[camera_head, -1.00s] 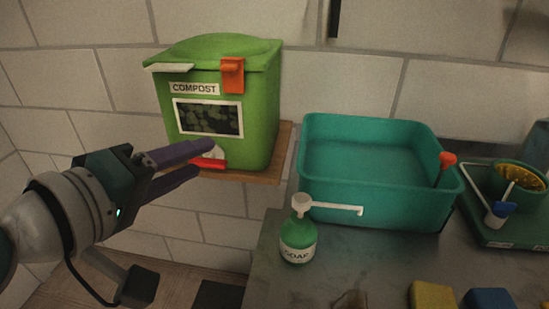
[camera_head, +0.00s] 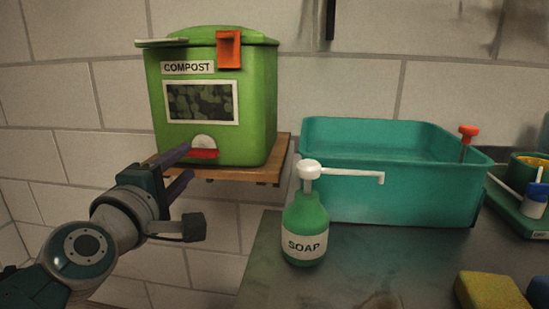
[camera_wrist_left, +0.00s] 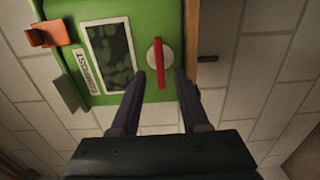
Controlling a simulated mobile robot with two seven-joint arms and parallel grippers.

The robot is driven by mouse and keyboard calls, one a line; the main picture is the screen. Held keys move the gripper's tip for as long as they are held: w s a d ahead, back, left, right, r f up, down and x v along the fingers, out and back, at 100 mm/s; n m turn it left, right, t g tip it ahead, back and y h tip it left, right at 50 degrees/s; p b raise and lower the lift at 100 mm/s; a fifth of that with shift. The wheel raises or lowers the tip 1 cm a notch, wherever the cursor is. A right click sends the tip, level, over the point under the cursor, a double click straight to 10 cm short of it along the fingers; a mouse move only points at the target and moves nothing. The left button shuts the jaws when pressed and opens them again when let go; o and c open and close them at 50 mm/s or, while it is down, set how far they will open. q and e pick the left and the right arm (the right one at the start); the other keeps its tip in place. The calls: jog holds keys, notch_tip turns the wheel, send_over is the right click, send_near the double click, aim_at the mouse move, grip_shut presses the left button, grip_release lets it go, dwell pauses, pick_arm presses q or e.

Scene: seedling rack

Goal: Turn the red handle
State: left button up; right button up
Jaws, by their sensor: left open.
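The red handle (camera_head: 203,154) is a short bar across a pale round disc (camera_head: 204,142), low on the front of the green compost bin (camera_head: 262,105). It lies level in the head view. My left gripper (camera_head: 183,163) is in front of the bin's lower front, just left of the handle. In the left wrist view the red handle (camera_wrist_left: 159,68) stands between and ahead of the two spread fingers (camera_wrist_left: 158,85). The gripper is open and empty. I cannot tell whether a finger touches the handle. My right gripper is not in view.
The bin stands on a wooden shelf (camera_head: 268,172) on the tiled wall. An orange latch (camera_head: 229,50) hangs at its lid. A green soap bottle (camera_head: 306,225) and a teal tub (camera_head: 400,190) stand on the counter at right. A yellow sponge (camera_head: 490,292) lies at front right.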

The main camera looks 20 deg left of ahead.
aim_at(194, 155)
pick_arm(q)
jog(key=shift+b+x, duration=0.35)
jog(key=shift+x, duration=1.45)
grip_shut()
